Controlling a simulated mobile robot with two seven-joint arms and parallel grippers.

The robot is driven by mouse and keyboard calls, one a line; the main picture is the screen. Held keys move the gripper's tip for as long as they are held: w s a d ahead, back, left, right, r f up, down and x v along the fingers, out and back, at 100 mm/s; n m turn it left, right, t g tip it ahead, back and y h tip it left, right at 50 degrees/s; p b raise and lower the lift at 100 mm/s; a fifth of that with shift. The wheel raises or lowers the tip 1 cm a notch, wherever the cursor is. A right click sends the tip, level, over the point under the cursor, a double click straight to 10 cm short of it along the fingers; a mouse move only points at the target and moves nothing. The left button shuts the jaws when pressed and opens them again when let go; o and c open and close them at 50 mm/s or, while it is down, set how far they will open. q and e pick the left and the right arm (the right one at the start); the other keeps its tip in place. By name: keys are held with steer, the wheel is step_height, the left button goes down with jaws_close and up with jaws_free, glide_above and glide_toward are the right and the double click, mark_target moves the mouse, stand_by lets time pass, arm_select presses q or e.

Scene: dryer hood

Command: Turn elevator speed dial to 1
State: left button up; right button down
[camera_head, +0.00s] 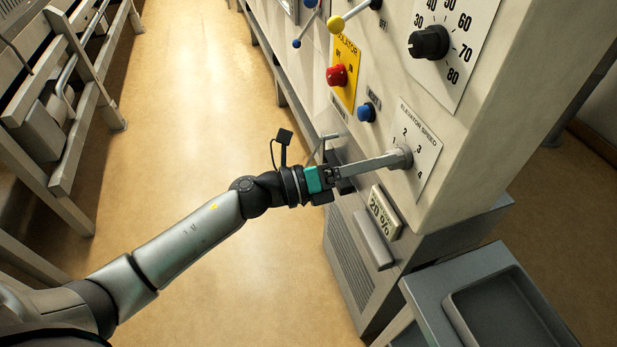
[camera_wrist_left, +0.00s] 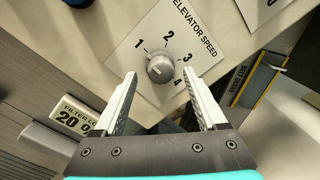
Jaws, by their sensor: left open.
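The elevator speed dial (camera_head: 401,157) is a small round grey knob on a white plate marked 1 to 4 and "ELEVATOR SPEED". In the left wrist view the dial (camera_wrist_left: 160,69) lies between my fingertips, with a visible gap on each side. I cannot tell clearly which number it points to. My left gripper (camera_head: 388,161) reaches in from the left with its fingertips at the dial. In the left wrist view the gripper (camera_wrist_left: 159,76) is open, one finger on each side of the knob, holding nothing. My right gripper is not in view.
A blue button (camera_head: 366,112), a red knob (camera_head: 337,75) on a yellow plate and a black dial (camera_head: 428,42) sit above on the panel. A grey tray (camera_head: 512,309) stands lower right.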

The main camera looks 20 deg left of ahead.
arm_select(q)
steer(key=b+v, duration=0.1)
steer(key=v, duration=1.2)
steer(key=shift+a+b, duration=0.15)
steer(key=shift+b, duration=0.15)
steer(key=shift+s, duration=0.1)
steer(key=w+a+f+n+t+y, duration=0.2)
steer(key=a+f+n+y, duration=0.2)
steer(key=f+n, duration=0.35)
steer(key=w+a+f+n+t+y, duration=0.2)
steer(key=a+f+n+y, duration=0.25)
steer(key=f+n, duration=0.3)
steer(key=s+a+f+n+g+y, duration=0.2)
steer(key=s+f+n+y, duration=0.15)
steer(key=f, duration=0.55)
steer(key=s+a+f+n+g+y, duration=0.15)
steer(key=s+f+n, duration=0.3)
steer(key=f, duration=0.45)
steer(key=s+d+f+n+g, duration=0.2)
steer(key=s+f, duration=0.4)
steer(key=s, duration=0.3)
steer(key=s+d+f+n+g+y, duration=0.1)
steer(key=s+f+n+g, duration=0.3)
steer(key=s, duration=0.6)
steer(key=s+d+f+n+g, duration=0.3)
steer(key=s+f+n+g, duration=0.1)
steer(key=s+f, duration=0.4)
steer(key=shift+s+d+f+n+y, duration=0.25)
steer(key=shift+s+d+n+y, duration=0.25)
steer(key=shift+s, duration=0.45)
